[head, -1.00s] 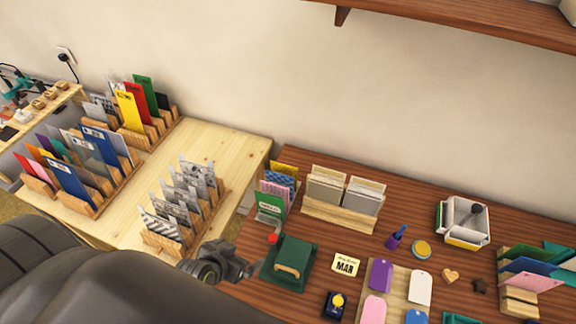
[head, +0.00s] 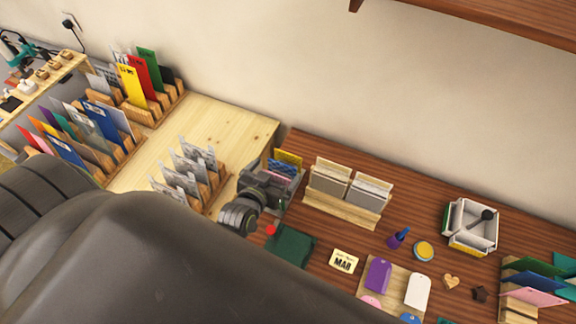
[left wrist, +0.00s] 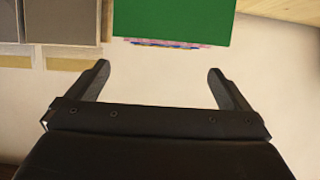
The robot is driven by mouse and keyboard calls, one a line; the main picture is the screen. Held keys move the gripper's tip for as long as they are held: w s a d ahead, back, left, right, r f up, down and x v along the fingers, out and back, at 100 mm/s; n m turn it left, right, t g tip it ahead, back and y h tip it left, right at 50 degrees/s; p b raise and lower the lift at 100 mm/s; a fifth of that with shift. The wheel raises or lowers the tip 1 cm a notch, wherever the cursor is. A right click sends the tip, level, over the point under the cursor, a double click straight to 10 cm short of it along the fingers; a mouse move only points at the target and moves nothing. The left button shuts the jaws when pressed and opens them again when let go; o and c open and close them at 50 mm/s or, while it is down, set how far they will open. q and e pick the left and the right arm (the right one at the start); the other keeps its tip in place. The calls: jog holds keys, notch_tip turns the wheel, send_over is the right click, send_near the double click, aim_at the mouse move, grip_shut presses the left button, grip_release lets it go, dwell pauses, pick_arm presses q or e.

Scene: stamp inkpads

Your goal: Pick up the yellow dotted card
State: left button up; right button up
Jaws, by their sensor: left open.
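The yellow card (head: 289,157) stands at the back of a small rack of cards in the head view, behind a blue card (head: 284,168). Its dots are too small to make out. My left gripper (head: 283,187) is open and empty, just in front of this rack, and hides much of the front cards. In the left wrist view the open fingers (left wrist: 160,82) have nothing between them. A green card (left wrist: 175,22) is beyond them at the top, with thin coloured edges at its border. I cannot pick out the yellow card there.
A wooden holder of grey cards (head: 343,207) stands close to the right of the rack. Grey patterned cards (head: 190,163) stand in a rack to the left. A green lidded box (head: 290,243) lies in front, partly hidden by my arm.

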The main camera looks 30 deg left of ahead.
aim_at(287, 154)
pick_arm(q)
jog(key=b+x, duration=0.2)
jog(key=x, duration=0.2)
jog(key=shift+s, duration=0.1)
jog(key=b+x, duration=0.2)
jog(key=x, duration=0.1)
jog(key=b+x, duration=0.1)
jog(key=b, duration=0.1)
jog(key=shift+a+f, duration=0.25)
jog(key=shift+a, duration=0.05)
jog(key=shift+w+b, duration=0.3)
jog(key=shift+w, duration=0.25)
pick_arm(e)
notch_tip(287, 154, down, 7)
jog(key=w, duration=0.1)
jog(key=shift+w+a+f, duration=0.2)
jog(key=shift+w+a, duration=0.05)
jog(key=shift+w, duration=0.05)
pick_arm(q)
jog(key=c, duration=1.1)
pick_arm(e)
jog(key=shift+w+d, duration=0.1)
jog(key=shift+d, duration=0.15)
